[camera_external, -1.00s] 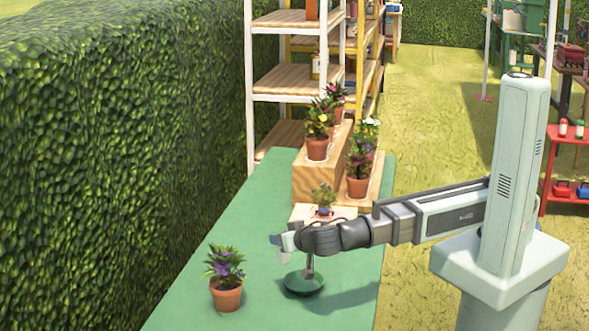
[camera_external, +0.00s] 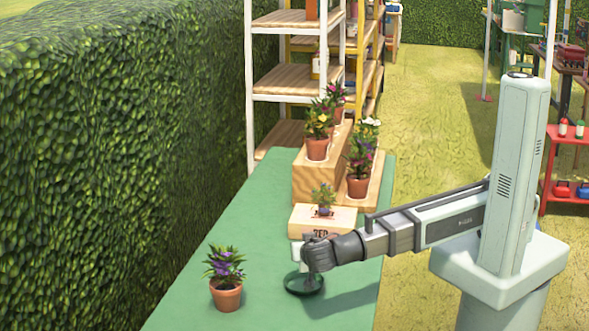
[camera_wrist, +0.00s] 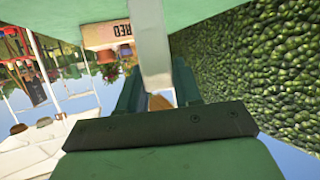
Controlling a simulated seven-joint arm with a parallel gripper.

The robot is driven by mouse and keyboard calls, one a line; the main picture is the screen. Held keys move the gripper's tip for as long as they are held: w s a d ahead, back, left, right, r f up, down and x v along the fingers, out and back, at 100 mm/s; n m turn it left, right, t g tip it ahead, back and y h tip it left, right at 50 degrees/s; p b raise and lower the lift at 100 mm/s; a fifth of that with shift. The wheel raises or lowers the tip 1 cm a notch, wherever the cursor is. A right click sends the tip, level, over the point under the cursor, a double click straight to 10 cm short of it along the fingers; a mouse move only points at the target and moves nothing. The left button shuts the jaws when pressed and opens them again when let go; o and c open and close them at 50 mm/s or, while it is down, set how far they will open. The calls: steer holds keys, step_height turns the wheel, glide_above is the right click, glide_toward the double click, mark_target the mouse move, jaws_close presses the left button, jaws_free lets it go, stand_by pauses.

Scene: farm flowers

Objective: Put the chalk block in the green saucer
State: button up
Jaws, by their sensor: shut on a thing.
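The green saucer (camera_external: 292,289) is a dark green round dish on the green table, behind and to the right of the front flowerpot. My gripper (camera_external: 309,277) points down low over the saucer. In the wrist view my gripper (camera_wrist: 157,88) is shut on a long pale whitish block, the chalk block (camera_wrist: 151,38), which sticks out beyond the fingers. In the external view the block cannot be clearly made out. Whether its end touches the saucer cannot be told.
A potted purple flower (camera_external: 226,293) stands at front left. A wooden box marked RED (camera_external: 335,221) with a small potted plant (camera_external: 323,197) is just behind my gripper. More flowerpots on wooden steps (camera_external: 312,182) stand farther back. The table's left part (camera_external: 232,225) is clear.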

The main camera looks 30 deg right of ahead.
mark_target(304, 271)
steer(key=shift+f, duration=2.45)
steer(key=shift+f, duration=0.15)
steer(key=o, duration=1.1)
steer(key=shift+c, duration=0.2)
steer(key=shift+s+a+r, duration=0.1)
steer(key=shift+s+r, duration=0.1)
steer(key=shift+r, duration=0.05)
steer(key=v, duration=1.1)
steer(key=shift+s+r, duration=0.2)
steer(key=shift+s, duration=0.05)
